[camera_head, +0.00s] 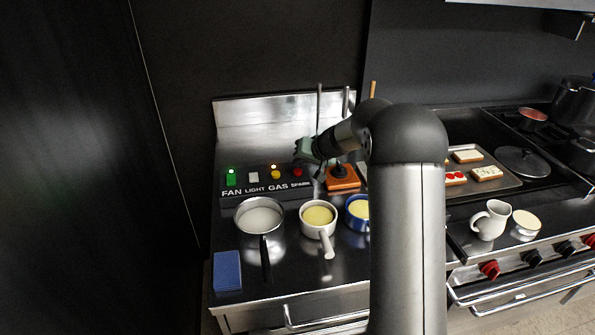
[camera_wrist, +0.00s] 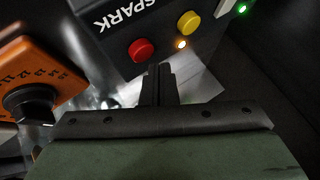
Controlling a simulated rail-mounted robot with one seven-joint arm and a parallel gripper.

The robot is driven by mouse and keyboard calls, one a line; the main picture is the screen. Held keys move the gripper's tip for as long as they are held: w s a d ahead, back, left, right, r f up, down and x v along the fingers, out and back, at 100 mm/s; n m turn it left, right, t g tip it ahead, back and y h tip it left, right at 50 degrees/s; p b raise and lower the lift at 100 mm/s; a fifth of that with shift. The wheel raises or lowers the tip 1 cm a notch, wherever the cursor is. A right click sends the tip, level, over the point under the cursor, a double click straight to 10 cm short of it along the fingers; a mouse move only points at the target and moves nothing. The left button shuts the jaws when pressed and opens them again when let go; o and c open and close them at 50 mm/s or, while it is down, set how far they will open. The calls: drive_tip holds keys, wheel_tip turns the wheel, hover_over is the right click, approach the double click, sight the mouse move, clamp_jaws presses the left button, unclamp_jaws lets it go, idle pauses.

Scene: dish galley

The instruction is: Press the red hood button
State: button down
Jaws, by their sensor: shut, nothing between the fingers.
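The red button (camera_head: 297,172) is the rightmost control on the black panel labelled FAN, LIGHT, GAS and SPARK, by the word SPARK. In the wrist view the red button (camera_wrist: 141,50) is a round raised cap, upper left of my fingertips. My gripper (camera_wrist: 160,70) is shut and empty. Its fingertips appear just below the red button in that picture, with the gap in depth hard to judge. In the head view my gripper (camera_head: 303,149) is just above the red button, its fingertips hard to make out.
An orange block with a black knob (camera_head: 342,178) stands close on the right. Pans stand in front, including a milk pan (camera_head: 258,217).

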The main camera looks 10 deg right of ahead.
sight(300, 172)
drive_tip(key=shift+f+b, duration=0.2)
drive_tip(key=shift+b, duration=0.1)
drive_tip(key=shift+f+b, duration=0.25)
drive_tip(key=shift+b, duration=0.3)
drive_tip(key=shift+f+b, duration=0.4)
drive_tip(key=shift+b, duration=0.2)
idle(0.5)
drive_tip(key=shift+r, duration=0.85)
drive_tip(key=shift+r+p, duration=0.1)
drive_tip(key=shift+p, duration=0.2)
drive_tip(key=shift+r+p, duration=1.15)
drive_tip(key=shift+r, duration=1.25)
